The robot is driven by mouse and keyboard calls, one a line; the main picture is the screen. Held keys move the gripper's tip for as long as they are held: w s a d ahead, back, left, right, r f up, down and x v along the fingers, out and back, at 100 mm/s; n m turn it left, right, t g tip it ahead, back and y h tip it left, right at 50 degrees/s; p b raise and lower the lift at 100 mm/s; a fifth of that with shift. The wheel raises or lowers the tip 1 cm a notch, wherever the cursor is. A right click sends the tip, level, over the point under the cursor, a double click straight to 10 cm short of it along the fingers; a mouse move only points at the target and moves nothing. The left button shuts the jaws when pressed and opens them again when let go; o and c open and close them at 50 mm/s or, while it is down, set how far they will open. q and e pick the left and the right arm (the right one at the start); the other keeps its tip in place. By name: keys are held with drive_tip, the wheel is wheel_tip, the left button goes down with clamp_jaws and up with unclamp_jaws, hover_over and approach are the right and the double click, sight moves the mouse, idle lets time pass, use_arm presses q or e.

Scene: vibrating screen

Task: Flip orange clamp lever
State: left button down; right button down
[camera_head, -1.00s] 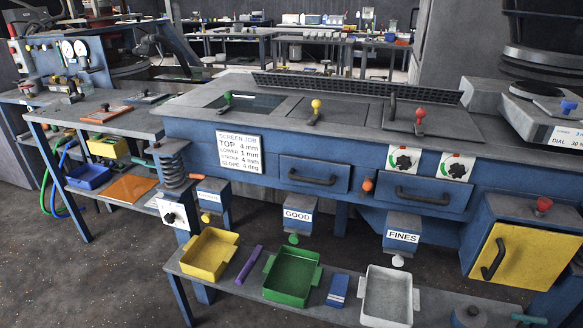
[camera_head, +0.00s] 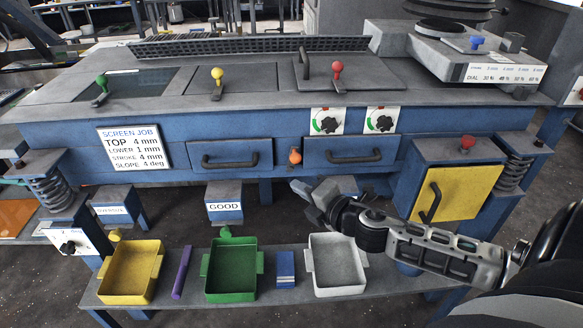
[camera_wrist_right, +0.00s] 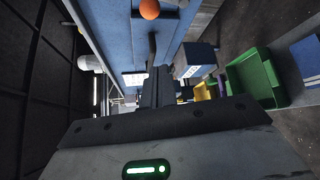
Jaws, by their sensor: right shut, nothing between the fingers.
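The orange clamp lever (camera_head: 295,156) is on the blue front of the screen machine, between two drawers with dark handles. In the right wrist view its round orange knob (camera_wrist_right: 149,9) shows at the top edge. My right gripper (camera_head: 300,188) is just below the lever in the head view, its fingers apart from it. In the wrist view the right gripper's fingers (camera_wrist_right: 158,85) are together and empty, pointing towards the blue machine front. My left gripper is not in view.
Drawer handles (camera_head: 231,161) (camera_head: 356,157) stick out on both sides of the lever. Below are a yellow tray (camera_head: 131,297), a green tray (camera_head: 230,294) and a white tray (camera_head: 338,289) on a low shelf. A yellow door (camera_head: 458,200) is at the right. My arm hides the FINES chute.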

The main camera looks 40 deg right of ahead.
drive_tip(key=w+d, duration=0.3)
drive_tip(key=w, duration=0.5)
drive_tip(key=shift+f, duration=0.25)
drive_tip(key=shift+a, duration=0.1)
